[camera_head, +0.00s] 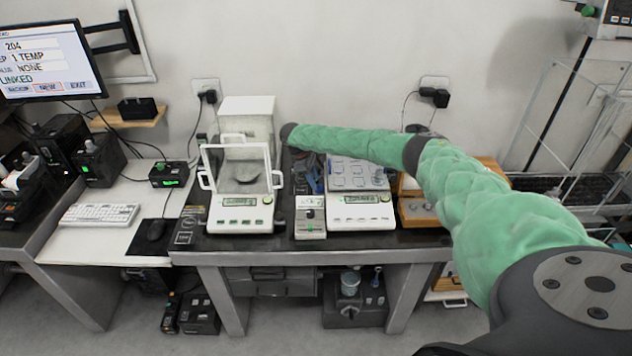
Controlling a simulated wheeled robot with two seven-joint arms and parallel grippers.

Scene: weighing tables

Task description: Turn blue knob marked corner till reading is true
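An analytical balance (238,217) with a glass draft shield stands left of centre on the dark bench; a dark dish sits inside it. A second white balance (359,212) with a lit display stands to its right. Both readings are too small to read. Small bluish parts (311,170) show between the two balances; I cannot tell if one is the blue knob, and no corner mark is legible. My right arm, in a green sleeve, reaches in from the right, above the second balance. Its dark far end (289,132) is behind the first balance's right side; the fingers cannot be made out. My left gripper is out of view.
A small grey box (310,218) with a green light stands between the balances. A wooden tray (418,212) is at the right. The arm hides part of the bench's right end.

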